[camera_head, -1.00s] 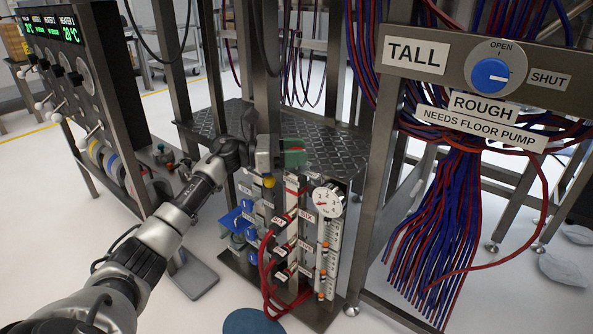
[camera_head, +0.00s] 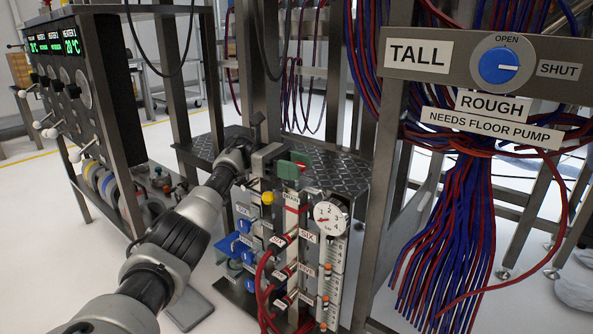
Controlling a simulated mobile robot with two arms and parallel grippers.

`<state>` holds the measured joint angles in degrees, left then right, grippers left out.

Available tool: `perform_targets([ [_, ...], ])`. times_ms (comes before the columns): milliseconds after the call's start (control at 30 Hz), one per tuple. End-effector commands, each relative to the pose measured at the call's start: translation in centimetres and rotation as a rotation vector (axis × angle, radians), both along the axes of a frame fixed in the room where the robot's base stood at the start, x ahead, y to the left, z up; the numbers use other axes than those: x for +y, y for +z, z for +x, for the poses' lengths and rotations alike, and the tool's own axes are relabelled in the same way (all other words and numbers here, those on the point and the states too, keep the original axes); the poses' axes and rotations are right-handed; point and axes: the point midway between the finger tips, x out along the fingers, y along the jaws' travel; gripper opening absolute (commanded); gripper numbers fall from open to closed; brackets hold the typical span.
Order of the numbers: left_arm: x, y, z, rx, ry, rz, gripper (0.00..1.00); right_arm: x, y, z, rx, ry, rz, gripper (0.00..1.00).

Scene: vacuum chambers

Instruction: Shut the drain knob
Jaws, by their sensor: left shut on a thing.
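A green knob (camera_head: 287,170) with a small red mark shows at the top of a white upright strip on the small valve panel. A label (camera_head: 292,197) sits just below it, too small to read surely; I take this to be the drain knob. My left gripper (camera_head: 280,160) reaches in from the left and is shut on the green knob. Its grey fingers hide part of the knob. My right gripper is not in view.
A round gauge (camera_head: 329,214) and red hoses (camera_head: 265,275) sit close below the knob. A yellow knob (camera_head: 267,198) is just left. A blue dial (camera_head: 499,66) between OPEN and SHUT labels is at upper right. A dark textured plate (camera_head: 335,182) lies behind.

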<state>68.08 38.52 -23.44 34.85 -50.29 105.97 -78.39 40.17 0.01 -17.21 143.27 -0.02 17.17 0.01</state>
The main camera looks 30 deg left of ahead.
Motion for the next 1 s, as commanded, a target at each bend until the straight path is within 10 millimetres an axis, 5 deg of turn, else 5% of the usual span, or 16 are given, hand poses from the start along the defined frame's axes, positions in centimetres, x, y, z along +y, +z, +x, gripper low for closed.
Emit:
perform_targets([
  [400,-0.01,-0.06,0.00,0.002,-0.006,0.002,0.22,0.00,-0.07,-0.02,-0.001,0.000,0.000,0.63],
  [433,-0.01,-0.06,0.00,0.002,-0.006,0.002,0.49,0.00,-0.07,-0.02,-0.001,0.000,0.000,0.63],
  [600,-0.01,-0.06,0.00,0.002,-0.006,0.002,0.71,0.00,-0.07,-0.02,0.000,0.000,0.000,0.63],
  [1000,-0.18,-0.11,-0.11,0.001,-0.007,0.002,0.71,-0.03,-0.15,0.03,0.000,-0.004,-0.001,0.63],
])
